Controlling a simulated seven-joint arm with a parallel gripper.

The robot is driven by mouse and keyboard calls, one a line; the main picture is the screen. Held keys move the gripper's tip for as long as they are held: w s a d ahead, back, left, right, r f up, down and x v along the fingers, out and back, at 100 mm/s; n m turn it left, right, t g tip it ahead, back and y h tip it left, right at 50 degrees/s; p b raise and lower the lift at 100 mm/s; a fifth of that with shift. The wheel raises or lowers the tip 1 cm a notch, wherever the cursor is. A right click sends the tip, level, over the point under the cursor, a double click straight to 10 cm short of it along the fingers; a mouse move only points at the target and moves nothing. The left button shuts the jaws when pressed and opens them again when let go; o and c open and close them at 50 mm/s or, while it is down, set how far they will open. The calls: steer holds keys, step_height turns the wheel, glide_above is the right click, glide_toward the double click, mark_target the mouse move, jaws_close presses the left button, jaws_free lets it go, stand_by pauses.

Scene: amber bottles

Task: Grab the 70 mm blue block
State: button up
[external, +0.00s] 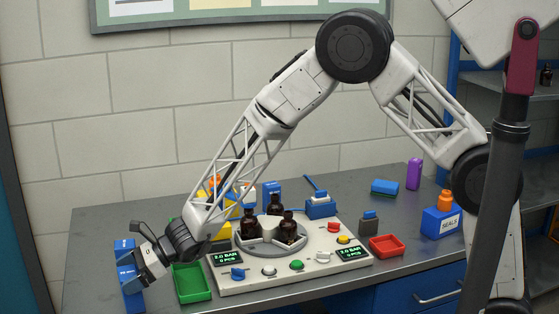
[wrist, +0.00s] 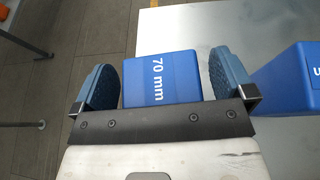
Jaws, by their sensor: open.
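The blue block marked "70 mm" (wrist: 162,85) lies between the two blue-grey fingers of my gripper (wrist: 163,72) in the wrist view. The fingers are open, one on each side of it, with a narrow gap at the right finger. I cannot tell whether the left finger touches it. A second blue block (wrist: 288,80), its label cut off, stands just right of the right finger. In the external view my gripper (external: 138,272) is low at the table's left edge, among blue shapes. There I cannot clearly separate the blocks from the fingers.
A green tray (external: 192,283) lies right of my gripper. A control panel (external: 245,282) carries a round tray (external: 252,247) with brown bottles. A red tray (external: 390,246) and a blue "SEALS" box (external: 440,222) stand farther right. The table edge is close to my gripper.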

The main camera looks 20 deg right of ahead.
stand_by(0.5)
steer(key=c, duration=1.1)
steer(key=shift+r, duration=0.1)
steer(key=shift+r, duration=0.4)
step_height(320, 180, up, 3)
steer(key=shift+f, duration=0.1)
steer(key=s+d+r, duration=0.1)
steer(key=s+d, duration=0.7)
steer(key=d, duration=0.5)
steer(key=shift+s+d, duration=0.25)
steer(key=shift+r, duration=0.1)
